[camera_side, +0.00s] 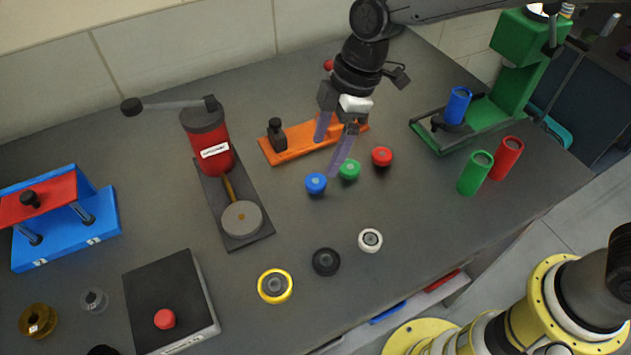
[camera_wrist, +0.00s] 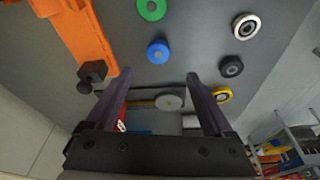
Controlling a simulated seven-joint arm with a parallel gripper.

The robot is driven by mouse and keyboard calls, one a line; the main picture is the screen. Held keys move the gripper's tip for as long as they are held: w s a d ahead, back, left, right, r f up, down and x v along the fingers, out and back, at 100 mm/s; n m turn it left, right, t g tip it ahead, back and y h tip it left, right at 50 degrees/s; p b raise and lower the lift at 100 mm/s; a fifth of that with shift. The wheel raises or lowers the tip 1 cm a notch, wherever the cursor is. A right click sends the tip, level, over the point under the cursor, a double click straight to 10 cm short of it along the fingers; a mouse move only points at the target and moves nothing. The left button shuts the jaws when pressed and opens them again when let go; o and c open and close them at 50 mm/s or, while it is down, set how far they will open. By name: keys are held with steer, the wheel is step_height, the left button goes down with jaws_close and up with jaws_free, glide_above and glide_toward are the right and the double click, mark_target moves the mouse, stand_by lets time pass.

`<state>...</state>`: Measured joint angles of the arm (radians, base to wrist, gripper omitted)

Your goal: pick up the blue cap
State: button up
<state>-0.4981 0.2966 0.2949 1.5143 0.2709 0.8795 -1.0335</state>
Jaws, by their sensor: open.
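The blue cap (camera_side: 316,183) lies on the grey table, just left of the green cap (camera_side: 349,169). My gripper (camera_side: 328,158) is above the table close to these caps, with its two fingers apart and nothing between them. In the wrist view the blue cap (camera_wrist: 158,51) lies beyond the fingertips, near the middle of the upper half. My open fingers (camera_wrist: 160,82) show below it there.
A red cap (camera_side: 382,156) lies right of the green one. An orange fixture (camera_side: 300,147) stands behind my gripper, and a red press (camera_side: 207,140) stands to the left. White (camera_side: 370,240), black (camera_side: 326,262) and yellow (camera_side: 275,286) rings lie in front. Table between is clear.

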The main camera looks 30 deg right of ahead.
mark_target(315, 181)
steer(key=shift+d+x, duration=0.15)
steer(key=shift+x, duration=1.85)
steer(key=shift+d+x, duration=0.15)
steer(key=shift+x, duration=1.8)
steer(key=shift+w, duration=0.15)
jaws_close()
